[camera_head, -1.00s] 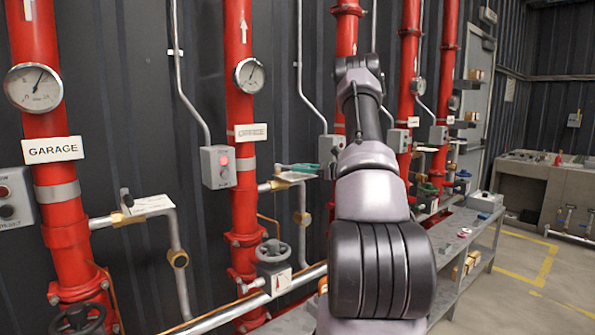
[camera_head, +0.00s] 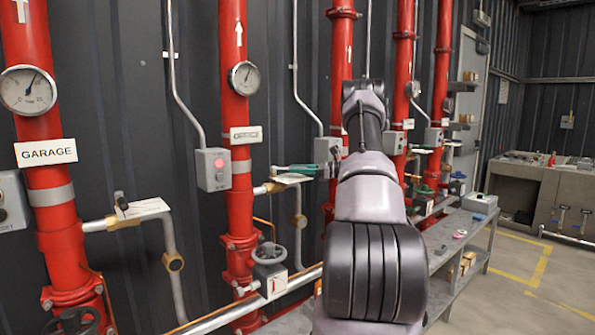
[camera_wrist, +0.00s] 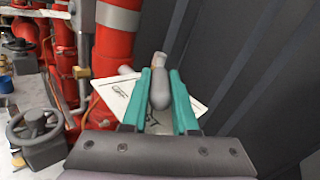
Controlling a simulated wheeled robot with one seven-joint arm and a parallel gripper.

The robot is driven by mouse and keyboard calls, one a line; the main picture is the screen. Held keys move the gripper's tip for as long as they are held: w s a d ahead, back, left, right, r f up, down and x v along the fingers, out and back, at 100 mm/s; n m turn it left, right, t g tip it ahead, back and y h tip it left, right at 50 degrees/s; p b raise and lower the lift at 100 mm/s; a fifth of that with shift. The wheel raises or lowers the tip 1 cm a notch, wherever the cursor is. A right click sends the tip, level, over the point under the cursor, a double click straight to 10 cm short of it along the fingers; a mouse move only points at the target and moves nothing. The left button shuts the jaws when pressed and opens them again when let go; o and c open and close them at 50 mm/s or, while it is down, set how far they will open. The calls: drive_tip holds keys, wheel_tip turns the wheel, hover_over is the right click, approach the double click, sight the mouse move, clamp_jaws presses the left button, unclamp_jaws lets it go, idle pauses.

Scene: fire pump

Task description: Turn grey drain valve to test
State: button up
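A grey rounded lever handle (camera_wrist: 160,92) stands in the middle of the wrist view, above a white tag with a drawing (camera_wrist: 112,95), beside a red pipe. My gripper (camera_wrist: 161,80) has teal fingers on either side of this lever. The fingers lie close to its sides, but whether they press on it I cannot tell. In the head view my gripper (camera_head: 293,168) shows as teal fingers beside the OFFICE riser (camera_head: 238,210), over a white tag (camera_head: 291,178) and a brass fitting (camera_head: 275,187). The lever is hard to make out there.
A grey handwheel valve (camera_head: 269,253) sits below; it also shows in the wrist view (camera_wrist: 36,128). A grey box with a red button (camera_head: 215,170) hangs beside the riser. The GARAGE riser (camera_head: 55,215) has a similar lever and tag. Floor at right is open.

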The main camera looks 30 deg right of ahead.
drive_tip(key=o, duration=0.4)
drive_tip(key=shift+d, duration=0.1)
drive_tip(key=v, duration=1)
drive_tip(key=shift+s+d, duration=0.25)
